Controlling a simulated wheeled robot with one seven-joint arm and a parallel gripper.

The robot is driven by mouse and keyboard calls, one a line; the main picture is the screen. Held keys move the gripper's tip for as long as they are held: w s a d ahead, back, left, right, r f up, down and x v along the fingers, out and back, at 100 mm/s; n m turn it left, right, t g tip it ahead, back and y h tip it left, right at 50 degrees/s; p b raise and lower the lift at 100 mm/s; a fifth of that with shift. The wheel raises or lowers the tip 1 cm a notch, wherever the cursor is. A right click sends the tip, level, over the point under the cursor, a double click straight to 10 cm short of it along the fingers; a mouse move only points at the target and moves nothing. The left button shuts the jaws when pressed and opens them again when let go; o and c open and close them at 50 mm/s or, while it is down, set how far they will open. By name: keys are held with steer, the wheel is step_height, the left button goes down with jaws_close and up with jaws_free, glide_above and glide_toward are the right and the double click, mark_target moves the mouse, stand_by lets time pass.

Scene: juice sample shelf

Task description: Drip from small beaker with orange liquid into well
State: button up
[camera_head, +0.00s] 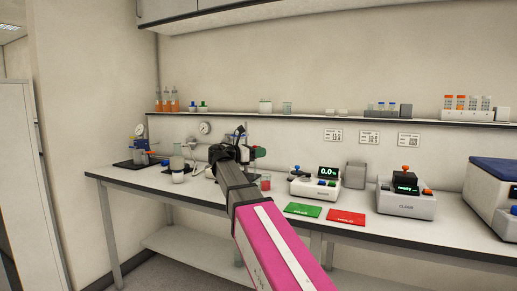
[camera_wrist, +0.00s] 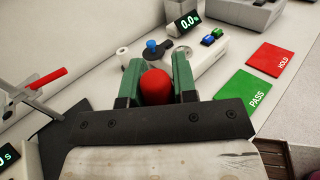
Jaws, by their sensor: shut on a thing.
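My gripper (camera_head: 259,152) is above the bench, left of the white instrument. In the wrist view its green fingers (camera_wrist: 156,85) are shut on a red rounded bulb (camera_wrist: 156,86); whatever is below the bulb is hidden. A small clear beaker (camera_head: 265,183) with reddish liquid stands on the bench below my gripper, in the head view; its exact colour is hard to tell. The white instrument (camera_head: 315,187) shows 0.0 and has a blue knob (camera_wrist: 152,46).
Another instrument (camera_head: 405,204) stands farther right. A stand with a red clamp (camera_wrist: 42,86) is left of my gripper. Orange bottles (camera_head: 167,102) stand on the shelf.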

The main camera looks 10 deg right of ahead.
step_height(320, 180, down, 8)
steer(key=shift+r, duration=0.2)
stand_by(0.6)
jaws_close()
stand_by(0.8)
jaws_free()
stand_by(0.8)
